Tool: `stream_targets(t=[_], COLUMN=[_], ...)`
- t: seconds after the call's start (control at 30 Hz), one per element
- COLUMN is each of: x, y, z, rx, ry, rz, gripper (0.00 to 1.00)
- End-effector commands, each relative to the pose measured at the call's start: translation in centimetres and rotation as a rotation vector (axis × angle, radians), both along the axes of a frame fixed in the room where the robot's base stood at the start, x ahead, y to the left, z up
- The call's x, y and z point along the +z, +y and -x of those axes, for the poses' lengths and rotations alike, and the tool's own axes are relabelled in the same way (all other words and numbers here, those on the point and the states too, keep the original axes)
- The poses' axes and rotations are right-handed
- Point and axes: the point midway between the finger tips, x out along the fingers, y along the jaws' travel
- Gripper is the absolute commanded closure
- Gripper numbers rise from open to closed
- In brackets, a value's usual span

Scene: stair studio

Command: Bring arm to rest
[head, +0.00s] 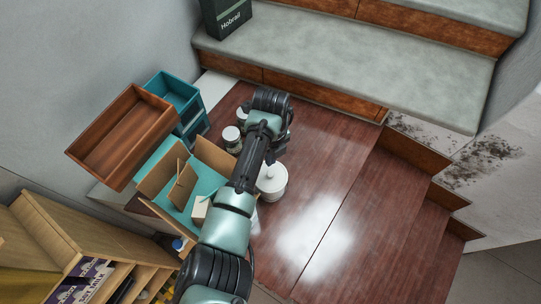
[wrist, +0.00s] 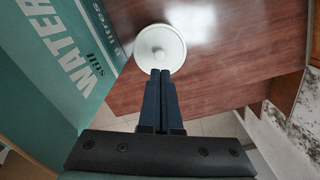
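My gripper (wrist: 161,72) is shut in the wrist view, its two dark fingers side by side with nothing seen between them. Their tips appear just in front of a white round lidded pot (wrist: 160,47) with a small knob. I cannot tell whether they touch it. In the head view my arm reaches up over the dark red wooden surface and bends at the top. The gripper itself is hidden there behind my arm. The white pot (head: 272,182) stands upright just right of my arm.
A teal water box (wrist: 62,50) with open cardboard flaps stands left of my arm. White jars (head: 231,138), a wooden tray (head: 122,135) and teal bins (head: 175,92) lie beyond it. Grey-topped steps (head: 345,62) rise behind. The wooden surface (head: 350,215) is clear at right.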

Motion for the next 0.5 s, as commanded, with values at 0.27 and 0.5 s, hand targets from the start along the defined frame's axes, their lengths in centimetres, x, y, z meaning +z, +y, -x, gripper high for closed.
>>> stream_targets(t=[0.27,0.5], x=[0.0,1.3], y=[0.0,-1.3], z=[0.0,-1.8], rx=[0.000,0.055], ry=[0.000,-0.076], rz=[0.000,0.026], gripper=[1.00,1.00])
